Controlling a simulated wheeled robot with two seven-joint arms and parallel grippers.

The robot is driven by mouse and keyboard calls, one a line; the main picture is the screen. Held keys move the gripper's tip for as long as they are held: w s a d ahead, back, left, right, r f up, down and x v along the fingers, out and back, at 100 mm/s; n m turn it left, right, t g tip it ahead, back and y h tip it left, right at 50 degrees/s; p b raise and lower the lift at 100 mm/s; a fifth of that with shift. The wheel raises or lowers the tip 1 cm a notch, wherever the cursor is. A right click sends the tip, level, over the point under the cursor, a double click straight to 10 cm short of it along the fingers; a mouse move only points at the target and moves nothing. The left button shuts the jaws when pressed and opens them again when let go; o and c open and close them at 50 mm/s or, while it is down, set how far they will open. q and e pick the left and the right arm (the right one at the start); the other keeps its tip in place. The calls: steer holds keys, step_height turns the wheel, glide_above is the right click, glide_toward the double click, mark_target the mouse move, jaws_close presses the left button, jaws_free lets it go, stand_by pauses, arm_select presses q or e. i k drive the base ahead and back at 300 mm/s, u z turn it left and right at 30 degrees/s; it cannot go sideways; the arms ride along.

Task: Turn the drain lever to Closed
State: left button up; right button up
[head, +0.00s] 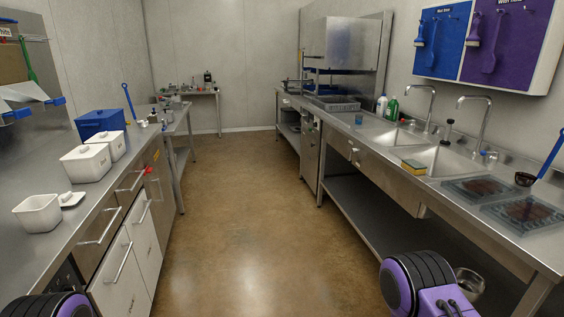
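The double sink is set in the steel counter on the right, with a far basin (392,139) and a near basin (446,162). A small pale fitting (353,151) sits on the sink's front panel. It may be the drain lever, but it is too small to tell, and no Open or Closed marking is readable. Purple and black parts of my arms show at the bottom left and bottom right edges. Neither gripper's fingers are in view.
A yellow sponge (413,167) lies at the sink's front edge. Two dark packs (525,213) lie on the near right counter. White containers (38,213) and a blue bin (100,123) stand on the left counter. The brown floor (245,210) between the counters is clear.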

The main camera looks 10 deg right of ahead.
mark_target(354, 150)
steer(key=z, duration=0.5)
steer(key=i, duration=1.3)
steer(key=u, duration=0.5)
steer(key=i, duration=2.05)
steer(key=z, duration=0.65)
